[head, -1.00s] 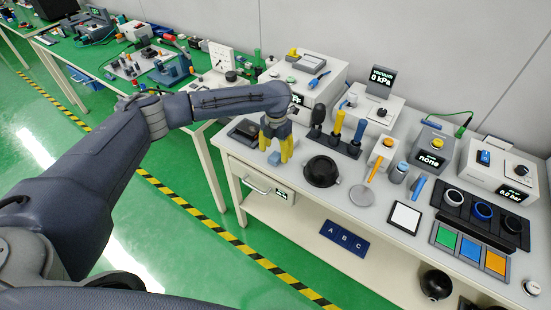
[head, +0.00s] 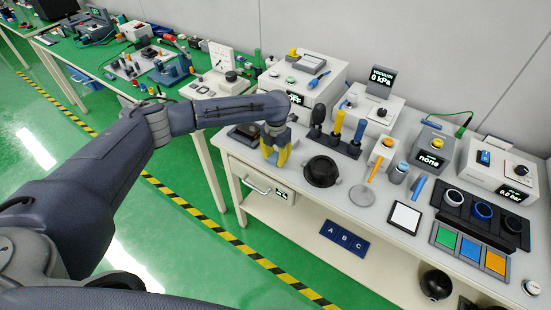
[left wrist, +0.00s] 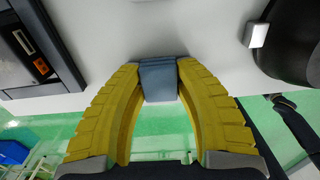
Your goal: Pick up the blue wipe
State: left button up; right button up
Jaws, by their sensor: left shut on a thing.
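The blue wipe (left wrist: 158,82) is a small grey-blue block shape between the fingertips in the left wrist view. My left gripper (left wrist: 158,72) has yellow ribbed fingers, shut on the wipe from both sides. In the head view the left gripper (head: 276,156) points down at the front left of the white bench, and its fingers hide most of the wipe. The wipe is at or very near the bench top; I cannot tell whether it still touches. My right gripper is not in view.
A black round bowl-like part (head: 322,171) stands just right of the gripper. A dark open box (head: 243,134) lies to its left. Behind are upright-handled tools in a rack (head: 335,143) and a white instrument box (head: 305,85). The bench's front edge is close by.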

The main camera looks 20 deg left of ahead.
aim_at(276, 156)
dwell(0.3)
pick_arm(q)
notch_tip(276, 156, up, 20)
dwell(0.7)
jog(key=o, duration=0.3)
jog(key=c, duration=0.5)
jog(key=shift+f, duration=0.1)
jog(key=shift+c, duration=0.2)
